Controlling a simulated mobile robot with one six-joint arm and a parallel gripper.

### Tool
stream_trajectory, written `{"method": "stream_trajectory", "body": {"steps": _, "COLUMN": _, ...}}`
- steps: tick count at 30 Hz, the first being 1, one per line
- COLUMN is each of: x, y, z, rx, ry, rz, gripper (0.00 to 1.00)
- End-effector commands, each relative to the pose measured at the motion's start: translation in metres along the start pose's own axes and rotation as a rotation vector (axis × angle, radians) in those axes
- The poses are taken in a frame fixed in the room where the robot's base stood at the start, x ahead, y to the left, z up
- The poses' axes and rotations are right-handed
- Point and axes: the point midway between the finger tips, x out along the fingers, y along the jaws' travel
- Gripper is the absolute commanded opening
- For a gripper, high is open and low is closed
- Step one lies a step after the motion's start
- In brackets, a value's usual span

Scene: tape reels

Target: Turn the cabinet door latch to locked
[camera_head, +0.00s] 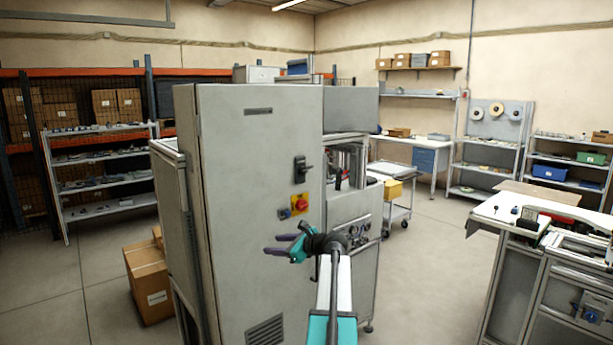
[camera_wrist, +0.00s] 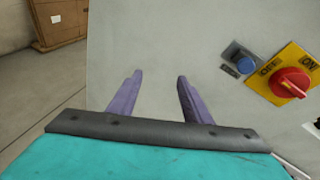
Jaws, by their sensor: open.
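The grey cabinet (camera_head: 250,140) stands in the middle of the head view with its broad door facing me. A black latch handle (camera_head: 300,168) is on the door's right side; its exact turn is too small to tell, and it is outside the wrist view. My gripper (camera_head: 276,244) has purple fingers and a teal body. It is below and left of the latch, in front of the door's lower part. In the wrist view, the gripper (camera_wrist: 157,76) is open with its fingers apart and nothing between them; bare grey door panel shows beyond.
Below the latch is a yellow plate (camera_head: 300,204) with a red rotary switch (camera_wrist: 290,83) marked OFF and ON. A blue button (camera_wrist: 238,55) is left of it. Cardboard boxes (camera_head: 148,283) stand on the floor at the cabinet's left. A workbench (camera_head: 520,240) is at right, with open floor between.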

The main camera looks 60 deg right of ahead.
Motion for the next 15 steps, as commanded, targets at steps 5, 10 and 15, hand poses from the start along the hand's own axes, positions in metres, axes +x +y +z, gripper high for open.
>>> {"method": "stream_trajectory", "body": {"steps": 5, "x": -0.080, "y": -0.087, "z": 0.051, "rx": 0.142, "ry": -0.106, "rz": -0.136, "gripper": 0.45}}
{"method": "stream_trajectory", "body": {"steps": 10, "x": -0.152, "y": -0.143, "z": 0.092, "rx": 0.252, "ry": -0.205, "rz": -0.226, "gripper": 0.45}}
{"method": "stream_trajectory", "body": {"steps": 15, "x": -0.196, "y": -0.170, "z": 0.117, "rx": 0.313, "ry": -0.267, "rz": -0.269, "gripper": 0.45}}
